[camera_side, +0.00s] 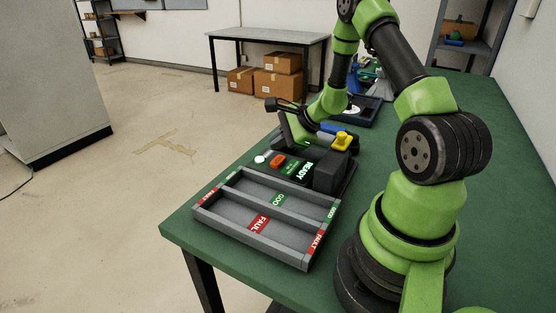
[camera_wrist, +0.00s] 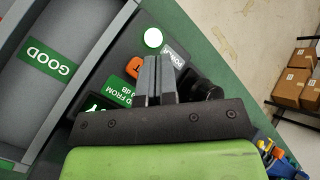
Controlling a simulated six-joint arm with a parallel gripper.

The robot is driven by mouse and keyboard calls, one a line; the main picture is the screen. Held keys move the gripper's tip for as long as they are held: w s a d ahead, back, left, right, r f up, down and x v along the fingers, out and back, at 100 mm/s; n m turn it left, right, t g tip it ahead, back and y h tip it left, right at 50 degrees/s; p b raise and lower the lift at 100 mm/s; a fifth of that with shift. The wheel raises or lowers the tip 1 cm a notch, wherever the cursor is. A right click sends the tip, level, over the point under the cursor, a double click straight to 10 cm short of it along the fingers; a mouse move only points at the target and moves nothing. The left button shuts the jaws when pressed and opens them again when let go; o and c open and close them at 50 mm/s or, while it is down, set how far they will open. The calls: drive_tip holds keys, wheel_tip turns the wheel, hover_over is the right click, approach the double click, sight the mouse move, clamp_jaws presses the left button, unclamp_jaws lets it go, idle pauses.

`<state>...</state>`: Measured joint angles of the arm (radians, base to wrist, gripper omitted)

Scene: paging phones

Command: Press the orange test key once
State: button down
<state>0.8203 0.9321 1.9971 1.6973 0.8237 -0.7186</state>
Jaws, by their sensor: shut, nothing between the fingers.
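The orange test key (camera_side: 277,160) sits on the dark test unit, beside a white round light (camera_side: 260,159). In the wrist view the orange key (camera_wrist: 133,67) is partly hidden by my fingers, and the white light (camera_wrist: 153,38) lies beyond them. My gripper (camera_wrist: 157,58) is shut and empty, its fingertips over the unit just right of the key in that view. I cannot tell whether they touch anything. In the side view my gripper's green body stands just behind the key. The unit's green display (camera_side: 299,169) reads READY.
A grey tray (camera_side: 226,219) with GOOD and FAULT labels lies in front of the unit. A yellow object (camera_side: 342,140) and a blue one (camera_side: 333,128) are behind it. A dark tray (camera_side: 372,108) is farther back. The green table (camera_side: 206,248) is bare at its front left.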

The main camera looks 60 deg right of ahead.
sight(278, 161)
drive_tip(key=shift+f, duration=0.9)
drive_tip(key=shift+f, duration=0.1)
idle(1.3)
drive_tip(key=shift+f, duration=0.3)
drive_tip(key=shift+f, duration=0.45)
idle(0.6)
idle(0.4)
drive_tip(key=shift+r, duration=0.9)
drive_tip(key=shift+r, duration=2.5)
